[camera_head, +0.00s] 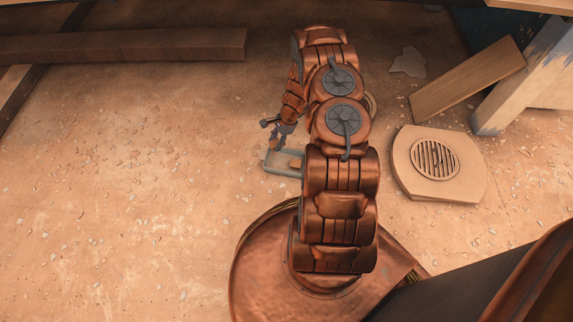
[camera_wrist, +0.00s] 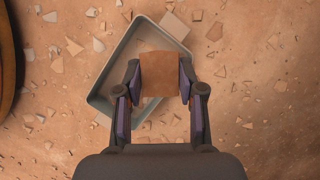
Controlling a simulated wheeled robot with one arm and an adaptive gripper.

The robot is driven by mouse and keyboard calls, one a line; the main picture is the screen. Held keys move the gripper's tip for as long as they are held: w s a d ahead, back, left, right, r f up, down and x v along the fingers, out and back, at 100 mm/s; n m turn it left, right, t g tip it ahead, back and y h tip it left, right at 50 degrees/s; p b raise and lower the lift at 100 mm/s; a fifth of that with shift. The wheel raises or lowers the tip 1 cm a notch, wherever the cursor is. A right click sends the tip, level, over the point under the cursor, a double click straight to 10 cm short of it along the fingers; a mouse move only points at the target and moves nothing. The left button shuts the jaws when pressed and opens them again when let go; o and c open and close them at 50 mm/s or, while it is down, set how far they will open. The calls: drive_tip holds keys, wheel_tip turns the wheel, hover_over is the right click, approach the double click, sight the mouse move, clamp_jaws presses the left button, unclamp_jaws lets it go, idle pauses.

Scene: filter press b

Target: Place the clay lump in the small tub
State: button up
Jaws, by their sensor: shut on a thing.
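The clay lump (camera_wrist: 159,73) is a brown, blocky piece between the two fingers of my gripper (camera_wrist: 160,82), which is shut on it. In the wrist view it lies in line with the small tub (camera_wrist: 103,98), a grey-green rectangular tub with a low rim. The lump and gripper cover much of the tub's inside. I cannot tell how high the lump is above the tub floor. In the head view my gripper (camera_head: 276,142) points down at the tub (camera_head: 283,172), whose right part is hidden behind my arm.
A beige plate with a round grate (camera_head: 437,160) lies right of my arm. A plank (camera_head: 468,79) leans beyond it, and a long dark beam (camera_head: 125,45) lies at the back left. The dusty floor at left is open, with scattered chips.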

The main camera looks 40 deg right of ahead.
sight(276, 164)
drive_tip(key=shift+s+a+f+n, duration=0.1)
drive_tip(key=shift+s+a+n, duration=0.15)
drive_tip(key=shift+s+n, duration=0.45)
wheel_tip(276, 164, down, 10)
drive_tip(key=b, duration=0.4)
drive_tip(key=shift+s, duration=0.1)
drive_tip(key=o, duration=1.2)
drive_tip(key=shift+c, duration=0.2)
